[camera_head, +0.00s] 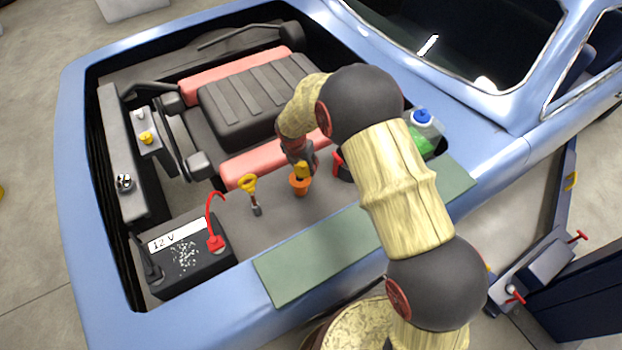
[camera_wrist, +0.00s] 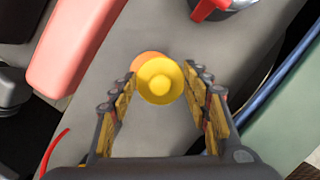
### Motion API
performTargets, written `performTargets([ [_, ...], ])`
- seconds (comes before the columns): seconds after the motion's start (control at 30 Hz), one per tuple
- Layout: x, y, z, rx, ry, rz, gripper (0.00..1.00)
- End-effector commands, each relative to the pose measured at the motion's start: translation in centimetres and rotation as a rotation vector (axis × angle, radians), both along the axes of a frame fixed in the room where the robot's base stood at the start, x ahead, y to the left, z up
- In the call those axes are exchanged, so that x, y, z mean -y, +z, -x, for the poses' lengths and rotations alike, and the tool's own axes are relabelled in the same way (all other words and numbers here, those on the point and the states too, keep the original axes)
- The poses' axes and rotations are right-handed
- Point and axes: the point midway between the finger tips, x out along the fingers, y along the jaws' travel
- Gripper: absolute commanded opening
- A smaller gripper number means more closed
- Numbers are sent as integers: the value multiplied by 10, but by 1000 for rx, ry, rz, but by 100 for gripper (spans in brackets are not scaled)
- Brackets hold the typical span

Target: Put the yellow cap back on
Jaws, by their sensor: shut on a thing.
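A round yellow cap (camera_wrist: 160,82) sits between the fingertips of my gripper (camera_wrist: 160,78) in the wrist view. My gripper (camera_head: 301,163) is shut on it. In the head view the yellow cap (camera_head: 302,171) is directly above an orange, cup-shaped neck (camera_head: 299,186) in the engine bay. The orange neck (camera_wrist: 147,61) peeks out behind the cap's far edge in the wrist view, so the two look slightly offset. I cannot tell whether they touch. The fingers hide part of the cap in the head view.
A yellow ring-handled dipstick (camera_head: 248,184) stands left of the neck. A 12 V battery (camera_head: 190,262) with a red cable is at front left. Another yellow cap (camera_head: 146,137) sits on a reservoir. A blue-capped bottle (camera_head: 424,117) is right, behind my arm. A green mat (camera_head: 320,258) covers the fender.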

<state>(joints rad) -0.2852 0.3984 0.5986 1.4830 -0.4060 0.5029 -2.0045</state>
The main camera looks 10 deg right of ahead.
Motion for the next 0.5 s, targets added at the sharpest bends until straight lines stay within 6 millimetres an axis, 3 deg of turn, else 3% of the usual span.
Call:
performTargets([
  [0.13,-5,8,-15,0,34,0,26],
  [0.5,-6,-6,-14,-1,57,0,26],
])
